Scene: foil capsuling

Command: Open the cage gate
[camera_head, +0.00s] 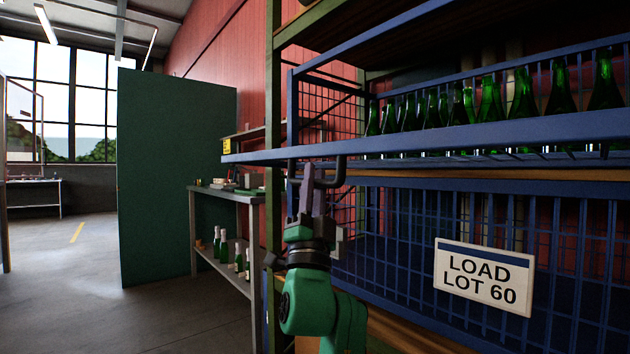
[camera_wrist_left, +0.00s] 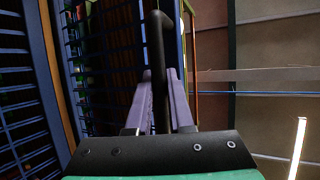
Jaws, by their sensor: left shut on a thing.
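The blue cage has a thick blue front rail (camera_head: 430,142) and a mesh panel (camera_head: 400,215) below it. I cannot tell for sure which part is the gate or how far it stands open. A dark U-shaped handle (camera_head: 342,172) hangs under the rail's left part. My left gripper (camera_head: 308,190), with purple fingers, is shut on this handle from below. In the left wrist view the dark handle bar (camera_wrist_left: 158,50) stands between the two fingers (camera_wrist_left: 160,85). My right gripper is not in view.
Green bottles (camera_head: 490,100) stand in a row behind the rail. A "LOAD LOT 60" sign (camera_head: 483,275) hangs on the mesh. A side shelf (camera_head: 225,194) with bottles and a dark green panel (camera_head: 175,175) stand to the left. Open floor (camera_head: 60,270) lies farther left.

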